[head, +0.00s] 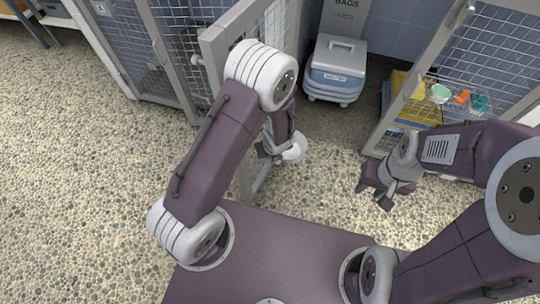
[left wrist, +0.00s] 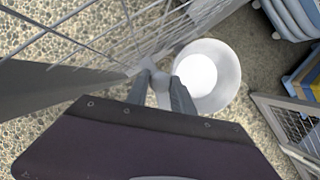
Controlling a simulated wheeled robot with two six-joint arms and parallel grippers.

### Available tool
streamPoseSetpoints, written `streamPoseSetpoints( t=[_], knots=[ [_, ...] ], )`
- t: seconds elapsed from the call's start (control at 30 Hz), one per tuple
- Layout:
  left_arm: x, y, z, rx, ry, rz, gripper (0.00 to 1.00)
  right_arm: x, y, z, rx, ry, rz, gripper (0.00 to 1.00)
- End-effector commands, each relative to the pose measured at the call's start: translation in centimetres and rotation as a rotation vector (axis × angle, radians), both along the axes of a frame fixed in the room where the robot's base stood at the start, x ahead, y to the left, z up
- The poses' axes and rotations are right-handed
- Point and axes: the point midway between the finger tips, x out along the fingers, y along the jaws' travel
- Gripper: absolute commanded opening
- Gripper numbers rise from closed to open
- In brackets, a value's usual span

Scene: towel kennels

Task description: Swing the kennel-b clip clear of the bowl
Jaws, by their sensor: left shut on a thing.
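The white round bowl (left wrist: 209,72) hangs beside the wire mesh of an open kennel door (head: 215,45). In the head view the bowl (head: 294,150) is partly hidden by my left arm. My left gripper (left wrist: 161,87) is shut on a small grey knob-like part, which I take for the clip (left wrist: 158,78), close against the bowl's left rim. In the head view this gripper (head: 268,150) is mostly covered by the arm. Whether the clip overlaps the bowl's rim is hard to tell. My right gripper (head: 374,196) is open and empty, over the floor.
A kennel marked A (head: 101,8) stands at the left. A blue-and-white bin (head: 336,70) stands at the back wall. At the right is another mesh door or panel (head: 415,95), with a yellow item and small coloured things behind it. The pebbled floor (head: 80,200) is clear at the left.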

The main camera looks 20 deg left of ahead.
Motion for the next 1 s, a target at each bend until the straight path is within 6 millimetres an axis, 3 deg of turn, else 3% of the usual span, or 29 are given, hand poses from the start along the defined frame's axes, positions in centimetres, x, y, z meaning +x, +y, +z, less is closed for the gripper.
streamPoseSetpoints(
  t=[0.2,0.7,0.73,0.8,1.0],
  knots=[
    [0.10,0.01,-0.10,-0.001,-0.004,-0.054,0.00,0.01,0.00,-1.41,0.000,0.000,0.000,0.36],
    [0.09,0.01,0.10,-0.001,-0.002,-0.070,0.00,0.01,0.00,-1.52,0.000,0.000,0.000,0.36],
    [0.09,0.01,0.10,0.000,-0.003,-0.070,0.34,0.01,0.00,-1.52,0.000,0.000,0.000,0.36],
    [0.09,0.01,0.10,0.000,-0.003,-0.070,0.50,0.01,0.00,-1.52,0.000,0.000,0.000,0.36],
    [0.05,0.02,0.06,0.000,-0.001,-0.069,0.50,0.01,0.00,-1.53,0.000,0.000,0.000,0.36]
  ],
)
